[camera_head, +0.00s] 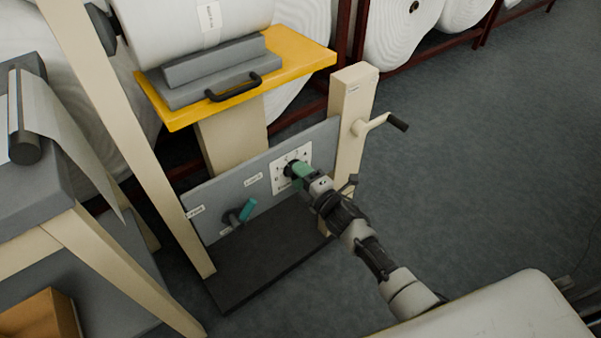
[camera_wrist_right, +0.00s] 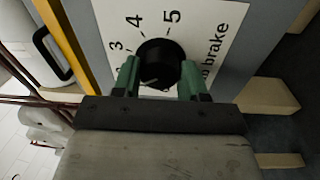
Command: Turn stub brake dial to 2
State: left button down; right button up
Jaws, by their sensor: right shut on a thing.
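The stub brake dial (camera_wrist_right: 161,60) is a round black knob on a white numbered plate (camera_wrist_right: 205,25) with 3, 4, 5 and part of the word "brake" showing. In the head view the plate (camera_head: 278,181) is on the grey panel (camera_head: 225,190), and the dial is mostly behind my gripper. My right gripper (camera_wrist_right: 159,70) is shut on the dial, one green finger on each side; it also shows in the head view (camera_head: 300,172). A small pale mark shows on the knob's lower part, but I cannot tell which number it points to. My left gripper is not in view.
A teal-handled lever (camera_head: 246,211) sits left of the dial on the same panel. A crank handle (camera_head: 385,124) sticks out from the beige post on the right. A yellow shelf (camera_head: 290,62) is above. Open grey floor (camera_head: 470,170) lies to the right.

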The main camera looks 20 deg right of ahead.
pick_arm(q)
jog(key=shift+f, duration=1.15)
pick_arm(e)
jog(key=shift+m, duration=1.1)
jog(key=o, duration=0.9)
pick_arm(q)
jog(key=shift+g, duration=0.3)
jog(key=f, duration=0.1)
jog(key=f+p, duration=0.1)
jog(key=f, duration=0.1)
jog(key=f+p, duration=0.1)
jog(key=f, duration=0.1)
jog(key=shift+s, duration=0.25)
pick_arm(e)
jog(key=v, duration=1.1)
jog(key=shift+w, duration=0.1)
